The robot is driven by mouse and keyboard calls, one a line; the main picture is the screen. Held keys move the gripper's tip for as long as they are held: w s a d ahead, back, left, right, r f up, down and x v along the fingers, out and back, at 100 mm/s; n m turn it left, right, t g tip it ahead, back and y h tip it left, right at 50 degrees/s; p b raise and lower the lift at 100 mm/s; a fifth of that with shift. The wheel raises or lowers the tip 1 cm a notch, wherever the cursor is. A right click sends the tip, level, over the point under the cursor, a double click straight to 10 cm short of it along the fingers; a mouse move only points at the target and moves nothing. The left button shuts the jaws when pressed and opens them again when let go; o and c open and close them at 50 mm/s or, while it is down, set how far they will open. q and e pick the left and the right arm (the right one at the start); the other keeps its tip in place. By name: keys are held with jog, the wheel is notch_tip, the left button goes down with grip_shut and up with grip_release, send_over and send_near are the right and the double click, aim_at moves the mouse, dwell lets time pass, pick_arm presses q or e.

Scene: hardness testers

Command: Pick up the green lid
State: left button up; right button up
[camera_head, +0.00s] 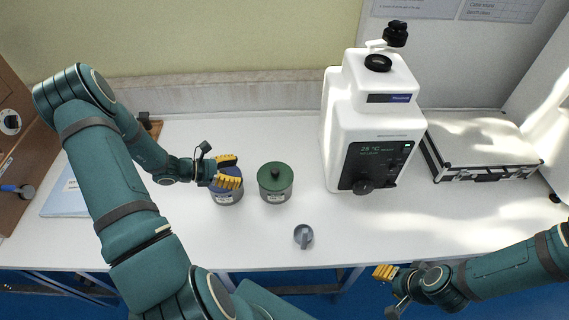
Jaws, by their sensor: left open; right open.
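The green lid (274,174) is round with a dark knob on top and sits on a grey jar (276,197) with a label, in the middle of the white table. My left gripper (236,172), with yellow fingers, is open just to the left of the green lid. It is above a jar with a blue lid (228,199) and partly hides that lid. A gap shows between the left fingers and the green lid. My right gripper (384,272) is at the lower right, in front of the table's front edge, open and far from the lid.
A white hardness tester (370,130) stands right of the jars. A small grey object (303,236) lies near the front edge. A silver-edged case (480,145) is at the right, and a light blue folder (65,195) at the left.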

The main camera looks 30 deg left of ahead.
aim_at(274, 171)
pick_arm(q)
jog(key=x, duration=0.7)
jog(key=shift+w+d+f, duration=0.15)
jog(key=shift+w+d, duration=0.05)
jog(key=shift+d, duration=0.1)
jog(key=shift+w+r+p+x, duration=0.1)
jog(key=shift+w+p+x, duration=0.1)
jog(key=shift+x, duration=1.25)
jog(key=shift+w+r+p+x, duration=0.1)
jog(key=shift+p+x, duration=0.05)
jog(key=shift+x, duration=1.25)
jog(key=shift+s+a, duration=0.15)
grip_shut()
